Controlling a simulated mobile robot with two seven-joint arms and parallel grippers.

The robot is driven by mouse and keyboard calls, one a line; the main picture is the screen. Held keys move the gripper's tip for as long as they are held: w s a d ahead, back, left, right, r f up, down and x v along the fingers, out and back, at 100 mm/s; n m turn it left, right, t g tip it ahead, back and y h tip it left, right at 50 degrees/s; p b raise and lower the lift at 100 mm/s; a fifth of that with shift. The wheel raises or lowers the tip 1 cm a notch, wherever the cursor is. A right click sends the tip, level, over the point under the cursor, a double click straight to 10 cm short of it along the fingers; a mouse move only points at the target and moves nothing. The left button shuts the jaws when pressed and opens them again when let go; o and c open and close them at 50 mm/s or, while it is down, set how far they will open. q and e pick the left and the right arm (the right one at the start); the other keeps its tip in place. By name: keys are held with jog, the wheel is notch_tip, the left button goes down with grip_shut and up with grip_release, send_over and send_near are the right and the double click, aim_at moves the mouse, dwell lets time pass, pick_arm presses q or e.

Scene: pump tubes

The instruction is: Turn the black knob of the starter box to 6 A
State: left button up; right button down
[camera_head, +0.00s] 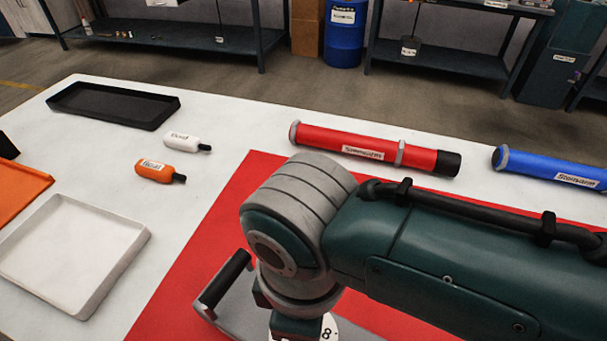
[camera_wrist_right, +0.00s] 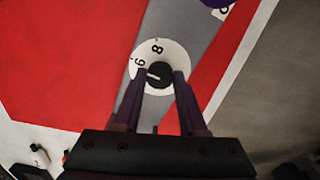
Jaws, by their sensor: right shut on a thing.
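The starter box shows as a grey panel (camera_wrist_right: 195,22) on a red mat in the right wrist view. Its black knob (camera_wrist_right: 157,73) sits in the middle of a white dial (camera_wrist_right: 178,57) with the marks 6 and 8. The white line on the knob points left, close to the 6 and seemingly a little below it. My right gripper (camera_wrist_right: 159,80) is shut on the knob, one finger on each side. In the head view the grey box (camera_head: 243,312) is mostly hidden by my right arm; part of the dial (camera_head: 329,328) shows. My left gripper is not in view.
A dark purple round part (camera_wrist_right: 216,2) is at the wrist view's top edge. Red (camera_head: 350,143) and blue (camera_head: 550,168) tubes lie behind my arm. Two small bottles (camera_head: 160,170), a white tray (camera_head: 70,255) and a black tray (camera_head: 113,103) are at left.

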jog(key=shift+c, duration=2.2)
grip_release()
jog(key=shift+r, duration=0.4)
notch_tip(320, 180, up, 9)
jog(key=p, duration=0.3)
